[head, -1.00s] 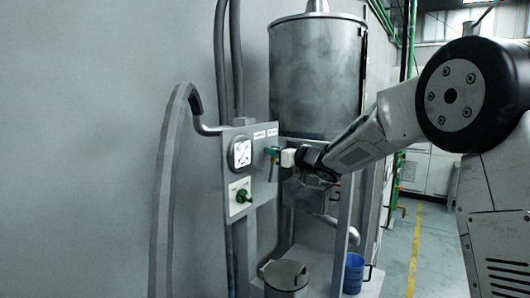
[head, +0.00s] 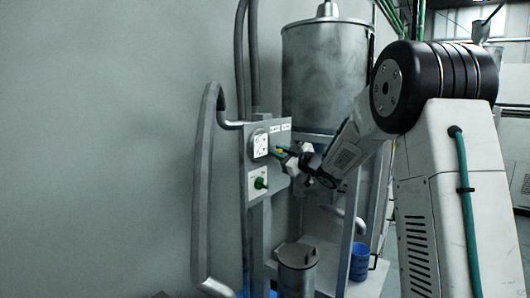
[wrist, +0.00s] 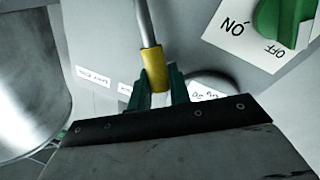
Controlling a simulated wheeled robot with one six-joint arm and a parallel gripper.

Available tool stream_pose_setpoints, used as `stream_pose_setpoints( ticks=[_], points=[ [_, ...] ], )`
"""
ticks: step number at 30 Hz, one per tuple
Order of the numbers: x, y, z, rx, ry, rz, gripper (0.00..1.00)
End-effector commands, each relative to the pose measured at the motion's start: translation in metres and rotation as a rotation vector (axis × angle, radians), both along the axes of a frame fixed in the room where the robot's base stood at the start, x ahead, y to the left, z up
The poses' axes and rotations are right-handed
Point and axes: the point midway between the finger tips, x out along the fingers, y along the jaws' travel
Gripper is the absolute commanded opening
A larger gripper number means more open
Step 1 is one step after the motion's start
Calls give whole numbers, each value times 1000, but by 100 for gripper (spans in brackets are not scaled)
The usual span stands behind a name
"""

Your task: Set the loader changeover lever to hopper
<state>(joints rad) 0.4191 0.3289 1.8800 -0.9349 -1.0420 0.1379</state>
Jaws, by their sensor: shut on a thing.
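The changeover lever is a metal rod with a yellow grip (wrist: 153,69) on the grey panel (head: 283,132). My gripper (wrist: 153,92) has green fingers on both sides of the yellow grip and is shut on it. In the head view, my gripper (head: 279,152) is at the panel's right part, and the fingers look tilted. Small white labels show in the wrist view, one at left (wrist: 92,76) and one at right (wrist: 207,92); their writing is too small to read. The lever's pivot is out of the wrist view.
A round dial (head: 260,143) and a green rotary switch (head: 260,184) sit on the panel, left of my gripper. A large metal hopper (head: 325,75) stands behind. A bent pipe (head: 203,180) rises at left. A lidded canister (head: 298,265) and a blue cup (head: 359,262) stand below.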

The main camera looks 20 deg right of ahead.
Motion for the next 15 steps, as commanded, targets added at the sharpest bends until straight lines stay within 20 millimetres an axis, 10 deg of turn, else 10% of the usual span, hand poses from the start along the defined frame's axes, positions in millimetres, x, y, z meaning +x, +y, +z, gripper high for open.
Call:
stream_pose_setpoints(
  ticks=[12,13,15],
  points=[
    [-1,-3,-1,-8,-3,-5,0],
    [-1,-3,-1,-8,-3,-5,25],
    [-1,-3,-1,-8,-2,-4,39]
  ],
)
